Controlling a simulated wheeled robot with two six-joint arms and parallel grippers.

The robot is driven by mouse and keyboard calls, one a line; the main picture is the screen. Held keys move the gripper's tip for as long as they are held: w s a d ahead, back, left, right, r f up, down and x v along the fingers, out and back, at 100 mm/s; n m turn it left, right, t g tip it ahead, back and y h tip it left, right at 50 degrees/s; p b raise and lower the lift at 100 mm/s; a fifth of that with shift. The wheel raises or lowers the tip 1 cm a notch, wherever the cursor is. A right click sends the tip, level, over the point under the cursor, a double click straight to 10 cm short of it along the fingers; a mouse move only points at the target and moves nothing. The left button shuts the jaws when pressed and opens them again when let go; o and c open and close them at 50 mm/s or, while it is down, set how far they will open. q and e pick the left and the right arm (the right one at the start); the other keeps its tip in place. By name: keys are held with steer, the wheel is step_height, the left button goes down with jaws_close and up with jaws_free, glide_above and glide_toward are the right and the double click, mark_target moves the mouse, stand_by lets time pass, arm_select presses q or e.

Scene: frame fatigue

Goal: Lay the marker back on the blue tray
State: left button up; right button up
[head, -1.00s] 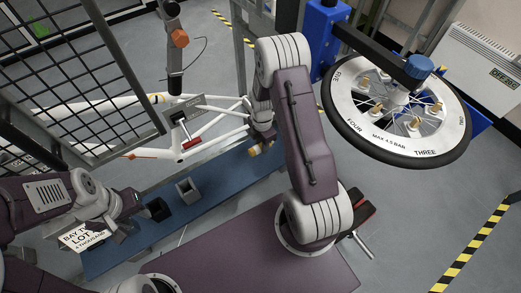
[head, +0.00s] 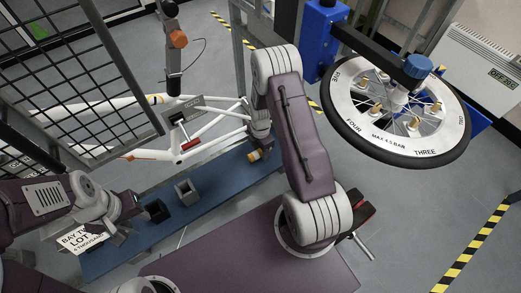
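The blue tray (head: 215,193) is a long, flat blue surface running from lower left to upper right below the white bicycle frame. My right gripper (head: 256,150) points down over the tray's far right end. A small tan-orange piece with a dark part, which looks like the marker (head: 254,155), shows at its fingertips and moves with it. The gripper appears shut on it, though the fingers are small and partly hidden. I cannot tell whether the marker touches the tray. My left gripper (head: 135,207) is at the tray's left part, beside a black cup; its fingers are not clear.
A black cup (head: 157,210) and a grey square holder (head: 187,191) stand on the tray. The white frame (head: 150,153) hangs in a clamp behind it. A black mesh panel (head: 70,70) is at left, a wheel on a stand (head: 400,155) at right. A lot sign (head: 80,240) is at lower left.

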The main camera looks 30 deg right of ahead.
mark_target(260, 151)
steer(key=shift+r, duration=0.2)
step_height(260, 151, up, 9)
steer(key=shift+f+p, duration=0.2)
steer(key=shift+p, duration=0.4)
steer(key=shift+s+a+r, duration=0.1)
steer(key=shift+r, duration=0.2)
steer(key=s+a+r+m+t, duration=0.1)
steer(key=s+a+r+m, duration=0.4)
steer(key=m, duration=0.5)
steer(key=s+a+r+m, duration=0.4)
steer(key=s+r+m, duration=0.2)
steer(key=s+m, duration=0.25)
step_height(260, 151, up, 7)
steer(key=p, duration=0.7)
steer(key=shift+w+d, duration=0.15)
steer(key=shift+w, duration=0.25)
steer(key=shift+m, duration=0.25)
